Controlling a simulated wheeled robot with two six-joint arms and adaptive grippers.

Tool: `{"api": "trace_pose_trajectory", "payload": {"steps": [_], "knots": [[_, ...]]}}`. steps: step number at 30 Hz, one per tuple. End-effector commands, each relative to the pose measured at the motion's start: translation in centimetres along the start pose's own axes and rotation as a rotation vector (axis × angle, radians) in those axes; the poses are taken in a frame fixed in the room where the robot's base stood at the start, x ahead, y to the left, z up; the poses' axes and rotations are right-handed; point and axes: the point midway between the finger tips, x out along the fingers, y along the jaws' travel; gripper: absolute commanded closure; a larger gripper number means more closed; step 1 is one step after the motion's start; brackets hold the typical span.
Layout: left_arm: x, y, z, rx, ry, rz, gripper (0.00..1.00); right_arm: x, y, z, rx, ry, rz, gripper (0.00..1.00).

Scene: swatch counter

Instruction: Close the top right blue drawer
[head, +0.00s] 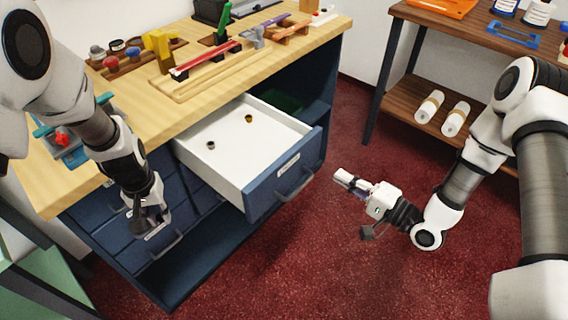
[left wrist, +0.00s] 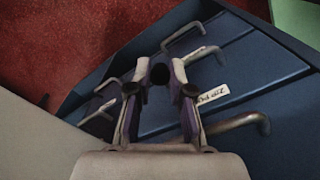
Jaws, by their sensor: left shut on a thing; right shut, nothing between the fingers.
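The top right blue drawer (head: 283,185) is pulled well out of the counter. Its white inside (head: 235,135) holds a small dark ring-like piece (head: 210,145) and a small brass-coloured piece (head: 248,119). My left gripper (head: 150,217) is at the left drawer fronts, apart from the open drawer. In the left wrist view, my left gripper (left wrist: 159,85) is shut on a drawer handle (left wrist: 240,122); the contact is partly hidden by its fingers. My right gripper (head: 345,178) is shut and empty, to the right of the open drawer's front, apart from its handle (head: 297,190).
The wooden counter top (head: 150,110) carries tools and small jars. Closed blue drawers with labels are below at the left. A wooden shelf (head: 400,95) with white rolls (head: 429,106) stands at the right. Red floor (head: 330,250) is clear in front of the open drawer.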

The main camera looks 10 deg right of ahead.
Motion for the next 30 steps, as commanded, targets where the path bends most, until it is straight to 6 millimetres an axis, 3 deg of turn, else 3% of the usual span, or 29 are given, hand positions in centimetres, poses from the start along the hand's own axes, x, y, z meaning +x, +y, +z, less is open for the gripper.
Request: {"api": "trace_pose_trajectory", "payload": {"steps": [6, 12, 25, 30], "knots": [[0.4, 0.0, 0.0, 0.000, 0.000, 0.000, 0.89, 4.8, 0.0, 0.2, -0.006, -0.006, 0.000, 1.00], [0.4, 0.0, 0.0, 0.000, 0.000, 0.000, 0.89, 7.4, 0.0, 0.1, -0.003, -0.002, -0.001, 1.00], [0.5, 0.0, 0.0, 0.000, 0.000, 0.000, 0.89, 7.9, 0.0, 0.0, -0.001, 0.000, -0.001, 1.00], [1.0, 0.0, 0.0, 0.000, 0.000, 0.000, 0.89, 9.2, 0.1, -0.4, -0.004, -0.001, -0.002, 1.00]]}}
